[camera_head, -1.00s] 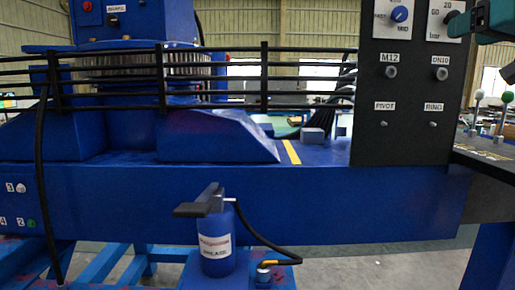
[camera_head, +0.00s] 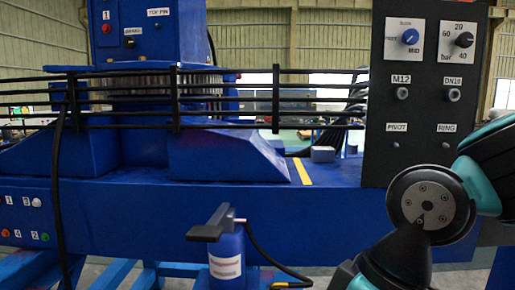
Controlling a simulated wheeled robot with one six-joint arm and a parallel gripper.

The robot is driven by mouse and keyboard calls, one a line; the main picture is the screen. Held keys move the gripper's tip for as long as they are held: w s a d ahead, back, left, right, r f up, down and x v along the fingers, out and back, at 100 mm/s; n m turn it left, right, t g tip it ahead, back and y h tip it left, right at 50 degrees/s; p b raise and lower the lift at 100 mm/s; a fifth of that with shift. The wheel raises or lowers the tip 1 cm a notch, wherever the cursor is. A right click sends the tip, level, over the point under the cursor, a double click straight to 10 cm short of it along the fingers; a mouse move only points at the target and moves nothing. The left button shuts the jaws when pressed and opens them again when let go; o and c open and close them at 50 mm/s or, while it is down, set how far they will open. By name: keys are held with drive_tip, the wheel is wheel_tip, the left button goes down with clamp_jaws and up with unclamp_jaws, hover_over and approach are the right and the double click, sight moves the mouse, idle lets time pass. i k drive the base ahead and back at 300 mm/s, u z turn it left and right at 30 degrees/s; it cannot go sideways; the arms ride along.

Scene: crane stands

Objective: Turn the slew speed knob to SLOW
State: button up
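The plate reads SLOW at the top, MID at the lower right, and a small word at the left that looks like FAST. The knob's pointer is too small to read surely. Nothing touches the knob. My teal and black arm links stand at the lower right, below and to the right of the knob. My gripper is not in view.
A black bar-gauge dial (camera_head: 463,40) sits right of the knob. Sockets labelled M12 and DN10 and small PIVOT and RING fittings are below. Black rails (camera_head: 276,100) run left of the panel. A blue hand pump (camera_head: 226,250) stands in front.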

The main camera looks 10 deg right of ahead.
sight(411, 36)
drive_tip(key=k, duration=0.5)
drive_tip(key=z, duration=1.15)
drive_tip(key=i, duration=0.65)
drive_tip(key=u, duration=0.15)
